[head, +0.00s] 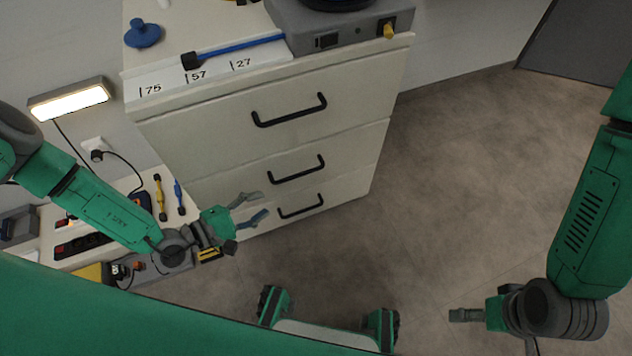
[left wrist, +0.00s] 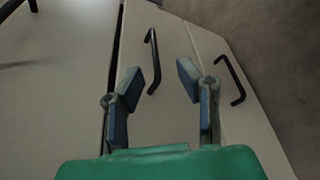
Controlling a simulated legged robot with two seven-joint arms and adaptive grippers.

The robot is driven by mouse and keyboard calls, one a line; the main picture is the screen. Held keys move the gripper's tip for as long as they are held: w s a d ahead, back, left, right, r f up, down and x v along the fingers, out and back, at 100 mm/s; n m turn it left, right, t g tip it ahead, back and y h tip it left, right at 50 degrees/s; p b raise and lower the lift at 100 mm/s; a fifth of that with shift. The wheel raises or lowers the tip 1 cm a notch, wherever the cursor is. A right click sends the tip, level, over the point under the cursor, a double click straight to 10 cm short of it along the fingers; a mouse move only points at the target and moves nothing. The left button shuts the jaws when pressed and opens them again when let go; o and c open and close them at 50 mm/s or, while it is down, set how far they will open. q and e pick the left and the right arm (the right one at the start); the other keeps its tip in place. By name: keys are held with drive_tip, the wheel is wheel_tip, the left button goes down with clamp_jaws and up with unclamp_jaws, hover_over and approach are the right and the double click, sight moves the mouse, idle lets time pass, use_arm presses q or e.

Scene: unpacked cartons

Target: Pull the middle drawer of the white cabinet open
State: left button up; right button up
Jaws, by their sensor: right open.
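The white cabinet (head: 228,131) has three drawers with black bar handles, all looking shut. The middle drawer (head: 237,182) has its handle (head: 297,170) above and right of my left gripper (head: 262,205) in the head view. In the left wrist view, the middle drawer (left wrist: 172,108) fills the centre. Its handle (left wrist: 153,62) lies ahead of my left gripper (left wrist: 163,82), between the lines of its two spread fingers. The gripper is open and empty, and the handle looks untouched. My right gripper (head: 465,315) is open, away from the cabinet at lower right.
The top drawer handle (head: 290,110) and bottom drawer handle (head: 301,207) lie above and below. A grey device (head: 340,35) and a blue-shafted tool (head: 240,47) rest on top. A low surface with tools and a power strip (head: 85,243) is at left. The floor (head: 450,190) at right is clear.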

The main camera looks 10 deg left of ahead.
sight(298, 174)
use_arm(q)
drive_tip(key=shift+n+t+y, duration=0.3)
drive_tip(key=shift+t+y, duration=0.2)
drive_tip(key=b+x, duration=0.1)
drive_tip(key=x, duration=0.3)
drive_tip(key=a+b+x, duration=0.1)
drive_tip(key=b+x, duration=0.1)
drive_tip(key=x, duration=0.2)
drive_tip(key=w+b+x, duration=0.1)
drive_tip(key=b+x, duration=0.1)
drive_tip(key=x, duration=0.2)
drive_tip(key=shift+w+a+f, duration=0.15)
drive_tip(key=shift+w+f, duration=0.2)
drive_tip(key=shift+f, duration=0.1)
drive_tip(key=shift+w+d, duration=0.2)
drive_tip(key=shift+w, duration=0.25)
drive_tip(key=shift+d, duration=0.2)
clamp_jaws()
